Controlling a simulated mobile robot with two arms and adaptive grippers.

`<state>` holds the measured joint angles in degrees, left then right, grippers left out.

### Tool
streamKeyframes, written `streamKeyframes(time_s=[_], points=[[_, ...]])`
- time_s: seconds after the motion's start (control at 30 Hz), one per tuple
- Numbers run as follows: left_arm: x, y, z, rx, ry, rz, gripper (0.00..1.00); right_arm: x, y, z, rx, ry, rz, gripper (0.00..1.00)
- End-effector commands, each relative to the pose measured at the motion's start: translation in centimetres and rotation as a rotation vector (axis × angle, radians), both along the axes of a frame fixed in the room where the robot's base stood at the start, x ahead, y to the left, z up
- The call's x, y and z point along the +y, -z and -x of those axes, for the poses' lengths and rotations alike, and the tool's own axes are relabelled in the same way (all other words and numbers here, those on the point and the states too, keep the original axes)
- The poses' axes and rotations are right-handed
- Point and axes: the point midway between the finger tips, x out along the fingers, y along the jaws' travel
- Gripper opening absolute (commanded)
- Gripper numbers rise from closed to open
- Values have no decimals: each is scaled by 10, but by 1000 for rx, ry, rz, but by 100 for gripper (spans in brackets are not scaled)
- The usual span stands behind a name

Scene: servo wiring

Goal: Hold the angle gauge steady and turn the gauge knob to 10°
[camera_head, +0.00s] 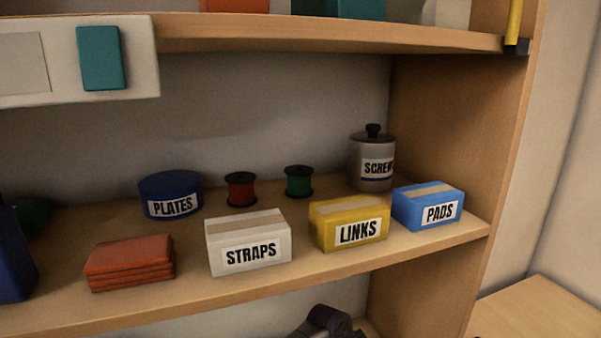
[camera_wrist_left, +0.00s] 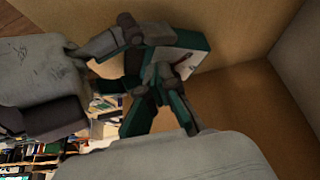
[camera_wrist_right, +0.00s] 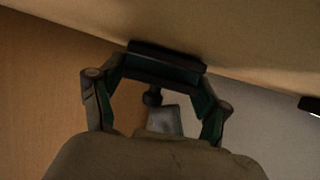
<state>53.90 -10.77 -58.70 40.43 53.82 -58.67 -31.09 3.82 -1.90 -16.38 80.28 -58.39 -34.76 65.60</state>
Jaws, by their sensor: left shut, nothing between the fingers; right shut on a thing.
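The angle gauge shows in part in the left wrist view as a pale plate (camera_wrist_left: 182,62) with a small red mark and teal edges. Its knob and reading cannot be made out. My right gripper (camera_wrist_right: 166,66) is shut; what it grips is largely hidden by its own dark fingertips. In the left wrist view my right gripper comes in from the left, against the gauge. My left gripper (camera_wrist_left: 160,72) is shut and empty, its teal fingers close beside the gauge and overlapping it in view. Whether they touch it I cannot tell.
A dark grey shape cuts in at the bottom edge.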

Motion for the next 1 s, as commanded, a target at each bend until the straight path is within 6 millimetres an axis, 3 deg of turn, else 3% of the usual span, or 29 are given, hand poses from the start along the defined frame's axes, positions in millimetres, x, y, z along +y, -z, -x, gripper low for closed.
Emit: streamKeyframes(time_s=[1.0], points=[[4,-2,-17,-3,0,4,0,3,2,1,4,-5,-3,38]])
